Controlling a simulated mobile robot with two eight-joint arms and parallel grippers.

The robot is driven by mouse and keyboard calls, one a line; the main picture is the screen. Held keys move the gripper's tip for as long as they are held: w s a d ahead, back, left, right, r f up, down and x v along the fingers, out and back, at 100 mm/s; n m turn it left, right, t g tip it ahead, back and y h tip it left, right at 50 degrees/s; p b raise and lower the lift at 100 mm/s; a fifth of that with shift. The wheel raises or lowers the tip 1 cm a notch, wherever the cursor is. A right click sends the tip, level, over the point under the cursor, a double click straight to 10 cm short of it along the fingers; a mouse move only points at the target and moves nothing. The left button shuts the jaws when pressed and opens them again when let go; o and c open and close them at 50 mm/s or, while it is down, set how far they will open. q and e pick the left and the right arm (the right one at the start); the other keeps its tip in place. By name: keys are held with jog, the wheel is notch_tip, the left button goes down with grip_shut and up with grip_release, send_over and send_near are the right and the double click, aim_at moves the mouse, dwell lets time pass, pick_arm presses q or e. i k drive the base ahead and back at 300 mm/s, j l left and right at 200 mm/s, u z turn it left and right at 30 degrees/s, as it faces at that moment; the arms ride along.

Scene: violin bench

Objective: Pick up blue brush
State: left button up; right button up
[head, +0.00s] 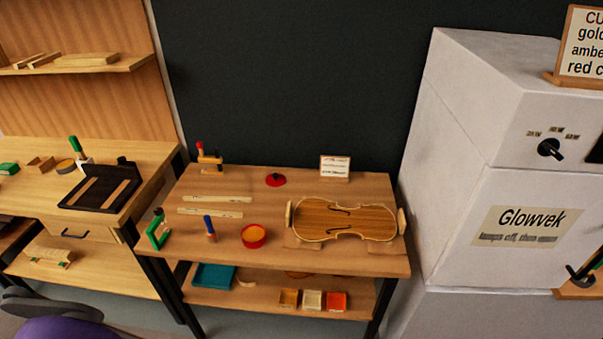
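The blue brush (210,227) stands upright on the top of the middle wooden bench (200,256), near its front left. Its blue handle points up and its lower end is pale brown. It stands apart from the red round tub with orange contents (253,236) to its right and the green clamp (158,230) to its left. Neither of my grippers shows in the head view.
A violin body (345,220) lies on the bench's right side. Pale wood strips (212,211) lie behind the brush. A lower shelf holds a teal tray (214,276) and small boxes. A white cabinet (510,215) stands right, a purple rounded object (70,329) front left.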

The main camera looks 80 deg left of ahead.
aim_at(212, 235)
jog(key=j+u, duration=0.1)
jog(key=u, duration=2.5)
jog(key=j+u, duration=0.15)
jog(key=j, duration=0.3)
jog(key=i+j+u, duration=0.15)
jog(key=j, duration=0.25)
jog(key=j+u, duration=0.2)
jog(key=j, duration=0.25)
